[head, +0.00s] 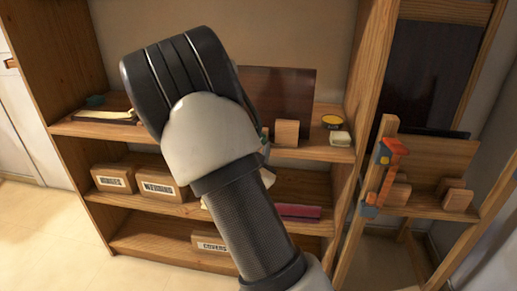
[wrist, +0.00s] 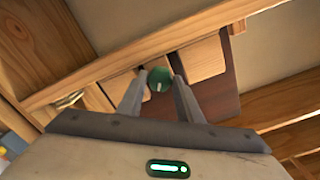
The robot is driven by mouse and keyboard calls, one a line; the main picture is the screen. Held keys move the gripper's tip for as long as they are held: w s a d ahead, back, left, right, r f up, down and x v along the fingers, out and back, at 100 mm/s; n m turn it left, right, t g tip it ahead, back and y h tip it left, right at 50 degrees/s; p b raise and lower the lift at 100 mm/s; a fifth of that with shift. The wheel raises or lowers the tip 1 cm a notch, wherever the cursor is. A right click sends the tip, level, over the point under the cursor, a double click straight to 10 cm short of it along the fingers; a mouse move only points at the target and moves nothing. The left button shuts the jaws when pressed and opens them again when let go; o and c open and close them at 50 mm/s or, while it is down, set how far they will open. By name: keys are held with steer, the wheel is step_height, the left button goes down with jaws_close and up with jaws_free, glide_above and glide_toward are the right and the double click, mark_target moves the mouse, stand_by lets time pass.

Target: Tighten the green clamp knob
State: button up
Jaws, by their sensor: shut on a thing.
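The green knob (wrist: 158,79) shows in the wrist view as a round green disc with a light mark near its lower edge. It sits between the two fingertips of my gripper (wrist: 157,84), which is shut on it. Wooden pieces (wrist: 203,60) and a long wooden rail lie just behind and beside the knob. The rest of the clamp cannot be made out. In the head view my arm hides the gripper and the knob in front of the shelf.
A wooden shelf unit (head: 130,131) holds labelled boxes (head: 160,183), a wooden block (head: 287,133), a yellow-topped tin (head: 331,121) and a dark brown panel (head: 296,87). At the right, a wooden stand (head: 430,209) carries an orange and blue clamp (head: 388,160) and wooden blocks (head: 458,197).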

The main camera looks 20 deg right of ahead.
steer(key=m, duration=2.1)
steer(key=shift+m, duration=0.4)
steer(key=o, duration=1)
steer(key=shift+o, duration=0.2)
steer(key=p+v, duration=0.4)
steer(key=v, duration=0.5)
steer(key=shift+a+r+p, duration=0.15)
steer(key=shift+r+p, duration=0.15)
steer(key=shift+p, duration=0.1)
